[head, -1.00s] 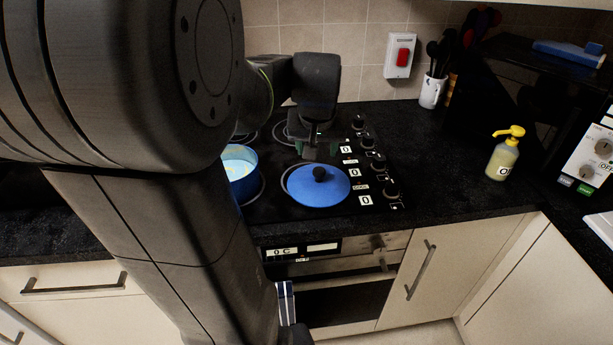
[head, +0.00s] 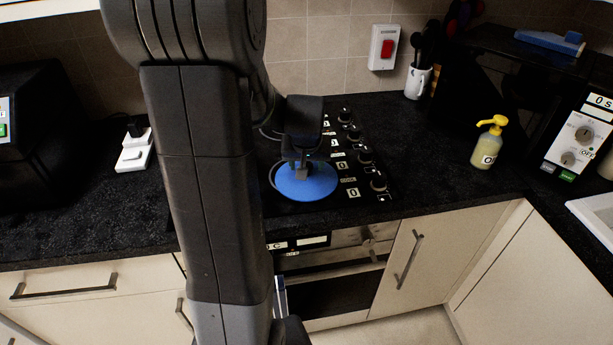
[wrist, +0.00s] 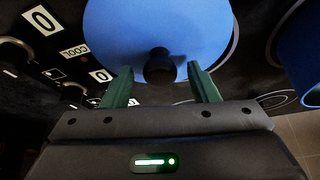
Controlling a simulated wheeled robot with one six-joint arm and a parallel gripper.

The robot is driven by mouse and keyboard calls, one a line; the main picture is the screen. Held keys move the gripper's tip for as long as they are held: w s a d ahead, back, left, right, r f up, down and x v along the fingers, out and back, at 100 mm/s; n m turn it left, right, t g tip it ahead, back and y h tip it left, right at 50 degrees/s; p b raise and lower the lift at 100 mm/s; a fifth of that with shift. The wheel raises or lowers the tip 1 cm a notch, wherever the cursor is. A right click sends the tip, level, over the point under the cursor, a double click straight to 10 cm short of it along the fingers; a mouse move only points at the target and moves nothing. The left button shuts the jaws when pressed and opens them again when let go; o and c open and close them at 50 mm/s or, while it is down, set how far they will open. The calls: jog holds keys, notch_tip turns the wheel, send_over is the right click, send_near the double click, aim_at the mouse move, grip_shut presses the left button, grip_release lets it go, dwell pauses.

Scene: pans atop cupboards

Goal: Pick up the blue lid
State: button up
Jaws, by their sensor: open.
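The blue lid (head: 312,184) lies on the black hob at its right front, beside the row of knobs. It also fills the upper middle of the wrist view (wrist: 120,40), with its black knob (wrist: 159,68) in the centre. My gripper (wrist: 162,82) is open, its two green fingers apart with the lid's knob between or just beyond their tips. In the head view my gripper (head: 302,172) is over the lid and hides the knob. I cannot tell whether the fingers touch the lid.
A blue pan (wrist: 302,50) stands beside the lid in the wrist view; my arm hides it in the head view. Hob knobs (head: 378,181) line the right side. A yellow-topped soap bottle (head: 488,145) and a mug of utensils (head: 418,82) stand farther right. The counter between is clear.

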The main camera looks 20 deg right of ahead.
jog(key=shift+w+f, duration=0.2)
jog(key=shift+f, duration=0.3)
jog(key=shift+c, duration=0.4)
